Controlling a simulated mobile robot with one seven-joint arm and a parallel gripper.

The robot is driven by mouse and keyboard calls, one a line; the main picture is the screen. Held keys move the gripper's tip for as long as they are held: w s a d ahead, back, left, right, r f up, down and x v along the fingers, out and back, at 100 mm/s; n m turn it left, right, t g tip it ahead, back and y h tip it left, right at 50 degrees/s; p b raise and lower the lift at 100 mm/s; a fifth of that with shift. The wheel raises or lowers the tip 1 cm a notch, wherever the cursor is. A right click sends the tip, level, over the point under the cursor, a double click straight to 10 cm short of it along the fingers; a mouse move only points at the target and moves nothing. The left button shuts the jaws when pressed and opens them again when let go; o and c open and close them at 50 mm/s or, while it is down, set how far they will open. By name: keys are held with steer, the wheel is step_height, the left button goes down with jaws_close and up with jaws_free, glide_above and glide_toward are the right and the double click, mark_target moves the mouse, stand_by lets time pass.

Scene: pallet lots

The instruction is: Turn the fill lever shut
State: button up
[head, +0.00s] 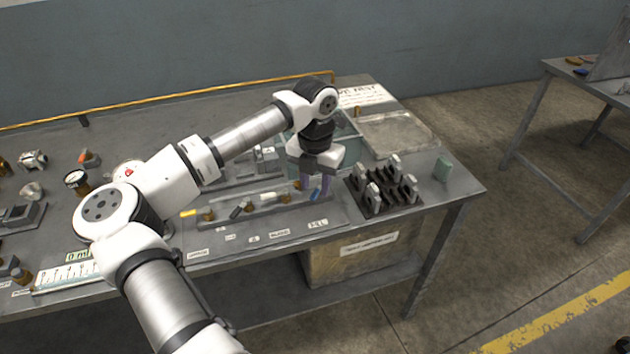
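The fill lever (315,195) is a small blue handle at the right end of a row of valves on a grey manifold rail. The label plate in front of it (317,223) appears to read FILL. My gripper (315,188) points down right over this lever. Its two fingers stand apart, with the lever at or between their tips; I cannot tell whether they touch it. The fingers partly hide the valve body behind the lever.
A dark rack with upright grey pieces (375,203) stands close on the right. Behind are a greenish bin (350,143) and a shallow tray (428,146). The table's front right corner is mostly clear.

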steer(key=shift+f, duration=0.65)
jaws_close()
steer(key=shift+a+m+b, duration=0.1)
steer(key=shift+m+b, duration=0.2)
steer(key=shift+w+a+f+m+b, duration=0.1)
steer(key=shift+w+a+m+b, duration=0.1)
steer(key=shift+m+b, duration=0.4)
steer(key=shift+w+a+m+b, duration=0.25)
steer(key=shift+a+m+b, duration=0.05)
steer(key=shift+m+b, duration=0.85)
steer(key=m, duration=0.1)
steer(key=w+m+b, duration=0.1)
steer(key=m, duration=0.1)
steer(key=a+m+b, duration=0.1)
steer(key=m, duration=0.1)
steer(key=shift+w, duration=0.25)
steer(key=shift+r+m, duration=0.2)
steer(key=shift+m, duration=0.05)
